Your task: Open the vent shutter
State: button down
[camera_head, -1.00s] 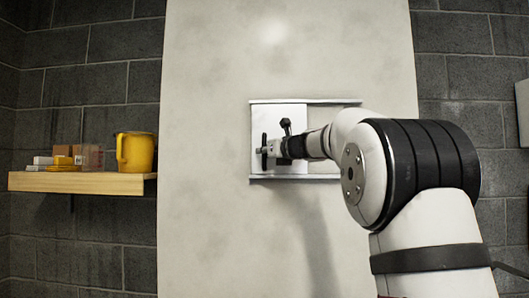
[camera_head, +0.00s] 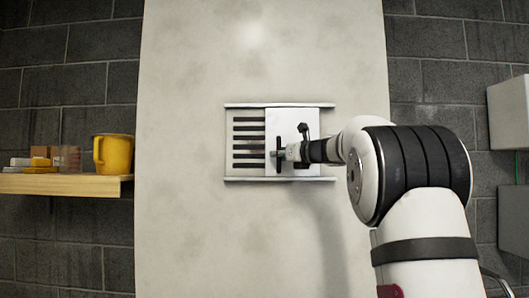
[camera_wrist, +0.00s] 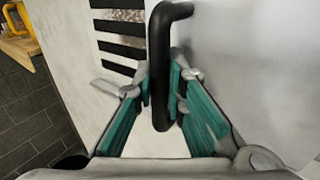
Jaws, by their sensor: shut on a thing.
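The vent shutter is a white sliding plate (camera_head: 292,122) between two horizontal rails on the pale wall panel. It stands toward the right of the frame, and several dark vent slots (camera_head: 249,137) show uncovered to its left. The slots also show in the wrist view (camera_wrist: 120,28). A black bar handle (camera_wrist: 160,60) stands on the plate, and it also shows in the head view (camera_head: 278,153). My gripper (camera_wrist: 161,92) is shut on the handle, with its teal pads on either side of it. In the head view my gripper (camera_head: 282,153) partly hides the plate.
A wooden shelf (camera_head: 60,184) on the left holds a yellow pitcher (camera_head: 113,154) and small boxes. Grey boxes (camera_head: 509,110) hang on the brick wall at the right. The wall panel around the vent is clear.

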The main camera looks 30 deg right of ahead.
jog(key=shift+s+d, duration=0.55)
jog(key=shift+d, duration=0.3)
jog(key=c, duration=1.9)
grip_release()
jog(key=s, duration=1.2)
jog(key=shift+a, duration=0.1)
